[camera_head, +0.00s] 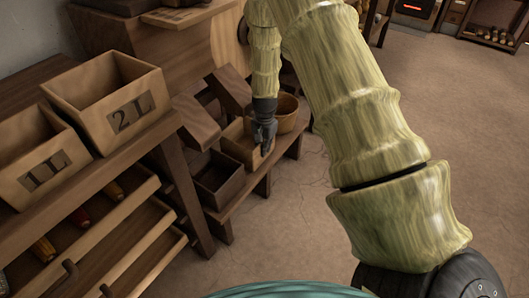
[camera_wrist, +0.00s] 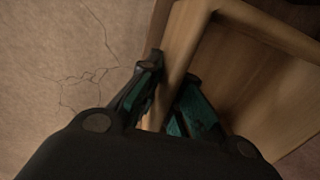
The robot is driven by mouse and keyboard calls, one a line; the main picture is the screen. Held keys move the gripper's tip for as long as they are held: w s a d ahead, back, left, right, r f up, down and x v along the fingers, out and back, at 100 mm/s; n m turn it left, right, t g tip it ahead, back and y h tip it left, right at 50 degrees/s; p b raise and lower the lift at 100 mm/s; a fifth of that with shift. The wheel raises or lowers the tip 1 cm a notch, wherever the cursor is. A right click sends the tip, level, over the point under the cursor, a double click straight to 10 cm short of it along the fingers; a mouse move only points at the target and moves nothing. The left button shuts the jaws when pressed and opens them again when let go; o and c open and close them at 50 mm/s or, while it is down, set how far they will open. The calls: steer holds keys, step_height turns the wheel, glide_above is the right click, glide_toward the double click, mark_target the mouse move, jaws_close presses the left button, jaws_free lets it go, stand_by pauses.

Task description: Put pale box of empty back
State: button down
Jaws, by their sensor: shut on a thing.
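The pale box (camera_head: 240,148) is on or just above a low wooden bench (camera_head: 292,150), between a dark box and a round tub. My gripper (camera_head: 264,143) points down at its right side. In the wrist view, my gripper (camera_wrist: 170,78) has one finger on each side of the box's wall and is shut on it. The pale box (camera_wrist: 262,75) opens to the right there, and its bare wooden inside shows empty. Whether its base touches the bench is hidden.
A dark open box (camera_head: 219,182) stands in front of the pale box, and a round wooden tub (camera_head: 285,116) behind it. Open boxes marked 1L (camera_head: 45,170) and 2L (camera_head: 128,115) stand on a slanted rack at left. The floor at right (camera_head: 440,130) is clear.

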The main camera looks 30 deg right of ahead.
steer(key=shift+f, duration=0.7)
steer(key=shift+r, duration=0.1)
steer(key=c, duration=1.6)
jaws_free()
step_height(320, 180, up, 12)
steer(key=p, duration=0.5)
steer(key=shift+s, duration=0.15)
